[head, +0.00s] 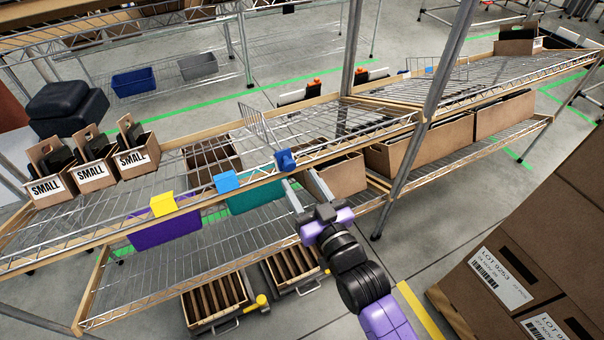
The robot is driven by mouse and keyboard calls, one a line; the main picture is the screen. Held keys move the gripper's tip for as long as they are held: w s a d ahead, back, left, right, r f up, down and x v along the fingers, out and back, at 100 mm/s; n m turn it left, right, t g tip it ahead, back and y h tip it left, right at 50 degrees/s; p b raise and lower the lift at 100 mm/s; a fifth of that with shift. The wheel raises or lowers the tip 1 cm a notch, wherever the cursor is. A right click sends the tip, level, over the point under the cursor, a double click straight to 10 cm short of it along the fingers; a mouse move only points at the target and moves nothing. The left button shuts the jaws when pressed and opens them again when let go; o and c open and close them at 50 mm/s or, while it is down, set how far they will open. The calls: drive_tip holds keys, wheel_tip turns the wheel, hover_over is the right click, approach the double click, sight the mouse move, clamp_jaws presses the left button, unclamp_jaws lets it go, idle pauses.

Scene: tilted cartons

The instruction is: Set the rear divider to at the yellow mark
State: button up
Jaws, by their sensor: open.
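A wire divider (256,122) stands upright across the wire shelf, left of the upright post. A dark blue block (286,159) sits on the shelf's front edge near the divider's front end; I cannot tell whether they are joined. A yellow mark (163,204) is on the front edge to the left, and a lighter blue mark (227,181) lies between it and the dark blue block. My gripper (302,182) is open in front of the shelf edge, its fingers spread just below and right of the dark blue block. Nothing shows between the fingers.
Several small cartons marked SMALL (133,158) stand tilted at the shelf's left end. A purple bin (164,231) and a teal bin (255,194) are below the front edge. A metal post (432,85) rises to the right. Large cartons (530,270) fill the lower right.

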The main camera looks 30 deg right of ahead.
sight(291, 169)
drive_tip(key=w, duration=0.2)
drive_tip(key=w+f, duration=0.1)
drive_tip(key=w, duration=0.4)
drive_tip(key=shift+w+d+f, duration=0.1)
drive_tip(key=shift+w+f, duration=0.1)
drive_tip(key=shift+f, duration=0.05)
clamp_jaws()
idle(1.3)
